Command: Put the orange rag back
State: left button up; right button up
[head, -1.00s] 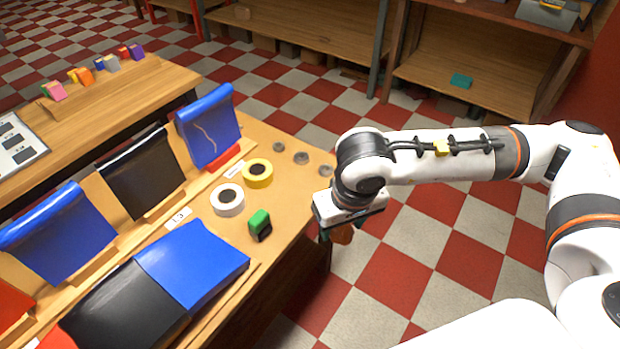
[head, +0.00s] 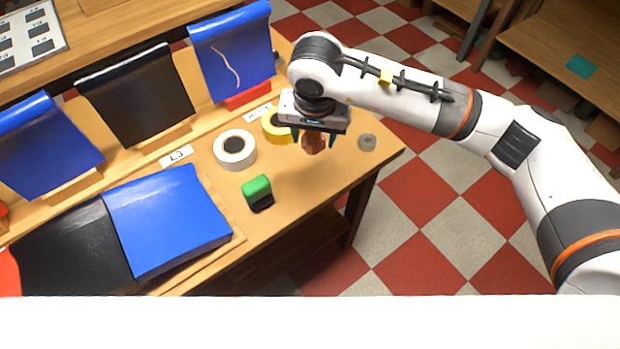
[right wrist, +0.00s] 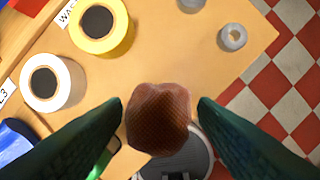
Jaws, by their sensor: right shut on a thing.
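The orange rag (head: 314,142), a small brownish-orange bundle, hangs below my right gripper (head: 315,138). In the right wrist view the rag (right wrist: 158,118) sits between the two dark fingertips (right wrist: 160,108), which are shut on it. My right gripper is above the right end of the wooden table (head: 340,180), next to the yellow tape roll. The rag appears clear of the table top. My left gripper is not in view.
A yellow tape roll (right wrist: 100,24), partly behind the gripper in the head view, and a white tape roll (head: 234,149) lie close by. A green-topped block (head: 258,192) stands nearer. A grey ring (head: 367,142) lies near the table's right edge. Blue and black sheets cover the left.

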send_over(311, 171)
jog(key=f, duration=0.5)
jog(key=shift+s+f+p, duration=0.25)
jog(key=shift+s+p, duration=0.05)
jog(key=shift+p, duration=0.05)
jog(key=shift+f, duration=0.65)
notch_tip(311, 171, down, 4)
jog(key=shift+r, duration=0.2)
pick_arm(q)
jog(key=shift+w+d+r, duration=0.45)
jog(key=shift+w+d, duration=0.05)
pick_arm(e)
jog(key=shift+f, duration=0.2)
jog(key=o, duration=0.9)
jog(key=shift+r, duration=0.1)
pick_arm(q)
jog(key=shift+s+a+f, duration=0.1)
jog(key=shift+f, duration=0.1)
pick_arm(e)
jog(key=shift+o, duration=0.2)
